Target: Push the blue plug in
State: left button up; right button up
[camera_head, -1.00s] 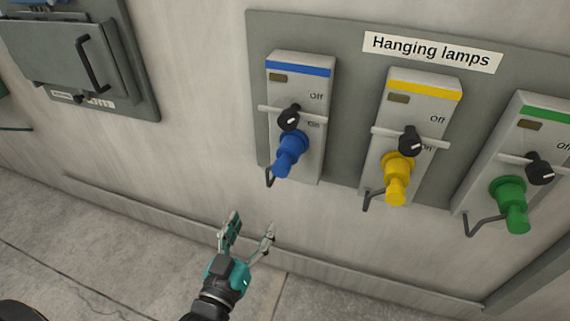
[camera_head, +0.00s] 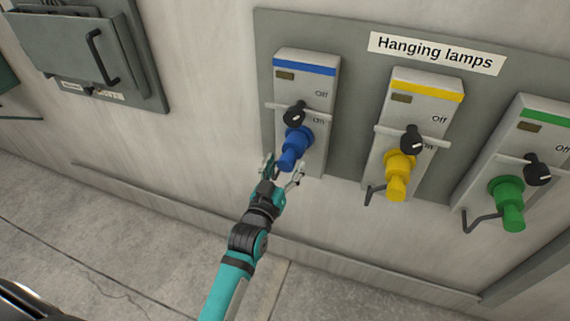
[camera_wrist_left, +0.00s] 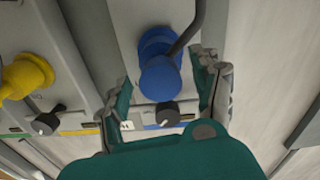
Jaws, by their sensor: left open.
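The blue plug (camera_head: 295,147) sits in the lower part of the blue-striped switch box (camera_head: 318,92) on the wall panel. A black knob (camera_head: 294,117) is just above it. My left gripper (camera_head: 282,167) is open at the plug's lower end, its fingers on either side of it. In the left wrist view the blue plug (camera_wrist_left: 159,70) shows between the spread fingers of the left gripper (camera_wrist_left: 166,85). I cannot tell whether a finger touches it. The right gripper is not in view.
A yellow plug (camera_head: 398,176) and a green plug (camera_head: 508,203) sit in boxes to the right, with wire hooks beside them. A "Hanging lamps" label (camera_head: 437,53) is above. A grey cabinet (camera_head: 68,45) with a handle is at upper left. The wall below is clear.

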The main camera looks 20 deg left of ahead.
pick_arm(q)
jog(key=shift+w, duration=0.2)
grip_shut()
dwell(0.4)
